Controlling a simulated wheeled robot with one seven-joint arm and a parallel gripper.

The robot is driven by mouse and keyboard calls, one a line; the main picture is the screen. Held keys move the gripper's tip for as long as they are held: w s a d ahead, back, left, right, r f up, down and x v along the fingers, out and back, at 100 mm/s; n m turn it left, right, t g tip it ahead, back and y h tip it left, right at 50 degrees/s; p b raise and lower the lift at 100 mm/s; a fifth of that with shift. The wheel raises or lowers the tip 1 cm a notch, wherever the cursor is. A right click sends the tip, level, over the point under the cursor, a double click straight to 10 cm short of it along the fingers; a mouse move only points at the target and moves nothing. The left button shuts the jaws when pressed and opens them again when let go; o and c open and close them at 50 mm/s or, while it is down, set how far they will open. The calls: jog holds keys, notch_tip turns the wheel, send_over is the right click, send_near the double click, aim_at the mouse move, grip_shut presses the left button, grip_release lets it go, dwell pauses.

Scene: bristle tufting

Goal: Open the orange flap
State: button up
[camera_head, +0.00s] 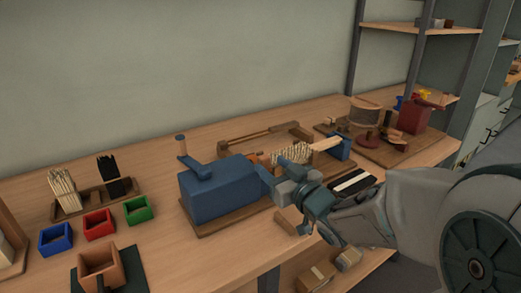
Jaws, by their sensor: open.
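A blue machine box (222,190) with a crank on top stands on a wooden base on the workbench. A small orange part (264,159), which looks like the flap, shows just behind its right end, beside a row of pale bristle tufts (292,153). My gripper (274,175) is open, at the right end of the blue box and in front of the orange part. It hides part of that area. I cannot tell whether it touches the flap, or how far the flap is open.
Blue, red and green trays (99,224) and a bristle holder (92,197) stand at the left. An orange-brown open box (101,269) is at the front left. A wooden frame (262,136) lies behind the machine. A board with a spool (365,112) and a red block is at the back right.

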aim_at(261, 157)
jog(key=x, duration=0.6)
jog(key=shift+w+a+f, duration=0.1)
jog(key=shift+w+a, duration=0.05)
jog(key=shift+a, duration=0.05)
jog(key=shift+c, duration=0.3)
grip_shut()
